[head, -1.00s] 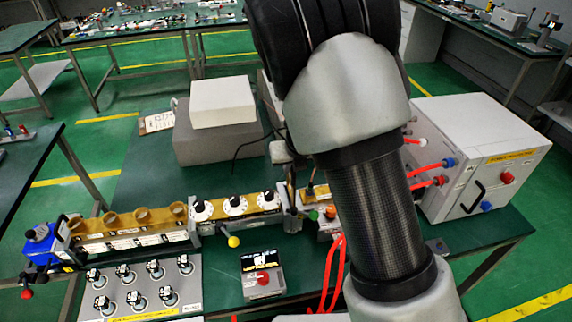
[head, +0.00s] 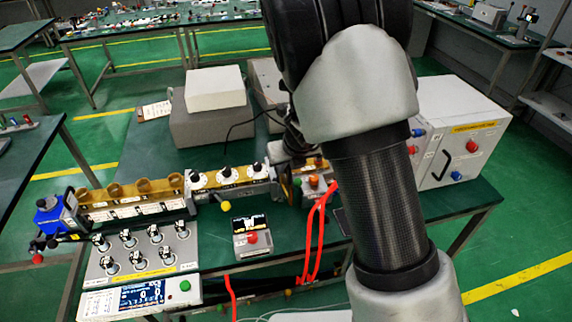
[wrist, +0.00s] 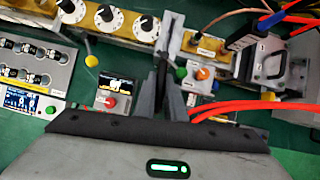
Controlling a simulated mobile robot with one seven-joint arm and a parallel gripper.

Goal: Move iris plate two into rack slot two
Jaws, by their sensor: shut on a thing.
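My gripper (wrist: 172,75) is shut at the right end of the waveguide bench, above the gap between the dial section (head: 230,178) and the short brass section (wrist: 207,45). A thin grey plate (wrist: 174,32), seen nearly edge-on, stands at its fingertips; I take this to be the held iris plate, but its number cannot be read. In the head view my gripper (head: 291,160) is partly hidden by my arm, and a thin dark-rimmed disc edge shows below it. I cannot identify the rack or slot two for certain.
A small display box (head: 251,236) with a red knob stands in front of the bench. Red cables (head: 318,230) hang at the front edge, close right of the gripper. A knob panel (head: 143,249) lies front left. A white cabinet (head: 470,130) stands right, partly behind my arm.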

